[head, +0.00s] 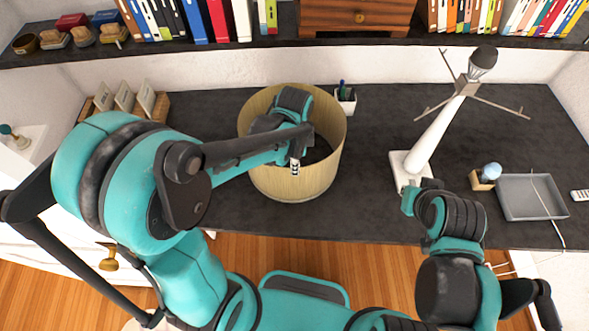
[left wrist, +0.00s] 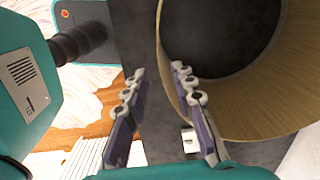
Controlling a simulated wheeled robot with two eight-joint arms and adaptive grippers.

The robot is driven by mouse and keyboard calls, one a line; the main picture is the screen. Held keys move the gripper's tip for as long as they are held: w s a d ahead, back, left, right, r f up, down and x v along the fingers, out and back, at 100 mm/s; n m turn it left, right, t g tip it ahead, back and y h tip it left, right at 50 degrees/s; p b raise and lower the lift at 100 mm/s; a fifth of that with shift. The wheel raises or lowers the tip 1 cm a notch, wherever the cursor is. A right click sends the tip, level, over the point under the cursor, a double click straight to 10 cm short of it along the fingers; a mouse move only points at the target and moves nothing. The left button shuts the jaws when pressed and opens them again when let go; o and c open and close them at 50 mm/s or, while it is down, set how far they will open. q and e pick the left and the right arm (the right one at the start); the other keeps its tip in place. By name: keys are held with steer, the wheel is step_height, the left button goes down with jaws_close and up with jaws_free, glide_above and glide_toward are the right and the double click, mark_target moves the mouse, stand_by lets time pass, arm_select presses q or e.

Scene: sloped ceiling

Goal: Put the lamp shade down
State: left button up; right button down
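The lamp shade (head: 293,184) is a wide, open, tan cylinder that appears to stand upright on the dark desk, left of the lamp stand. My left arm reaches over it, and my left gripper (head: 295,165) is at its near wall. In the left wrist view the shade (left wrist: 265,95) fills the upper right. The fingers of my left gripper (left wrist: 160,105) are spread with a visible gap; the right finger overlaps the shade's rim. The white lamp stand (head: 432,135) with crossed arms and a bulb stands bare. My right arm ends by its base; the fingers there are not clear.
A pen cup (head: 346,102) stands just behind the shade. A grey tray (head: 532,198) and a small wooden block with a pale ball (head: 486,177) are at the right. A bookshelf (head: 270,42) runs along the back. The desk (head: 375,150) is clear between shade and lamp.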

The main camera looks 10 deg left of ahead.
arm_select(q)
steer(key=s+a+r+n+t, duration=0.3)
steer(key=s+r+n, duration=0.1)
steer(key=r+n, duration=0.2)
steer(key=s+a+r+n+t, duration=0.4)
steer(key=r+n, duration=0.2)
steer(key=n, duration=0.2)
steer(key=shift+n, duration=0.4)
steer(key=shift+w, duration=0.1)
